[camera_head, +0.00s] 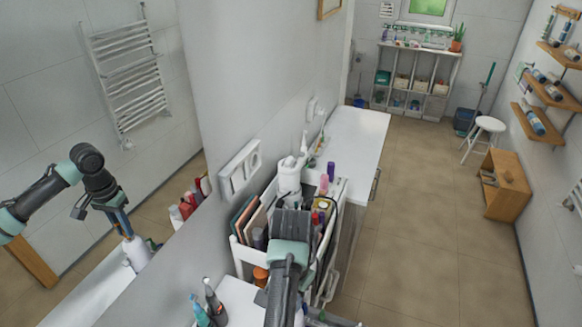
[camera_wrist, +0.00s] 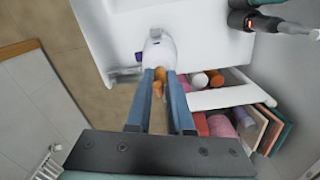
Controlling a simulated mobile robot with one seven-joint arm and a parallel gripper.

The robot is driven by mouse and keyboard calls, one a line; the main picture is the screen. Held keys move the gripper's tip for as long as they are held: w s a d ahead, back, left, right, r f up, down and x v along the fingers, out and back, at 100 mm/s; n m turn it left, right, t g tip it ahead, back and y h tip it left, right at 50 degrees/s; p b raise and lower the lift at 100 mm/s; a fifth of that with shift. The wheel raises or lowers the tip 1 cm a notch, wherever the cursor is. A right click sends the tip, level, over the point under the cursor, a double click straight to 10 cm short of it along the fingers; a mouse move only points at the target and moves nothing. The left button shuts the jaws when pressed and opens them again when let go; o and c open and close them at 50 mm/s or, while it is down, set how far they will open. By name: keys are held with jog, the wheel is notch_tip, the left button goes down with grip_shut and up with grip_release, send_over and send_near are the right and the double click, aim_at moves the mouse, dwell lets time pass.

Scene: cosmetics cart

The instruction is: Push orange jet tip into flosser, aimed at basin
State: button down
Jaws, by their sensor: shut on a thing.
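In the wrist view my gripper (camera_wrist: 161,76) has its two blue fingers shut on the small orange jet tip (camera_wrist: 157,89), which shows between them. The white flosser (camera_wrist: 160,50) is directly beyond the fingertips, its rounded body partly covered by them. I cannot tell whether the tip touches or sits in the flosser, or which way it aims. In the head view the white flosser (camera_head: 289,178) stands upright at the cart, just beyond my gripper's dark wrist; the fingers and tip are hidden there. I cannot make out a basin clearly.
The white cart (camera_head: 243,262) holds several bottles and folders, close around my gripper. A white counter (camera_head: 352,135) lies beyond it, mostly clear. The wall with a switch panel (camera_head: 240,166) is close on the left. Dark-handled items (camera_head: 215,302) stand at the front left.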

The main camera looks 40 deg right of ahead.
jog(key=shift+f+b, duration=0.3)
jog(key=shift+f, duration=0.3)
jog(key=c, duration=0.7)
grip_release()
jog(key=shift+c, duration=0.2)
jog(key=shift+r, duration=0.1)
notch_tip(320, 180, up, 13)
jog(key=p, duration=0.3)
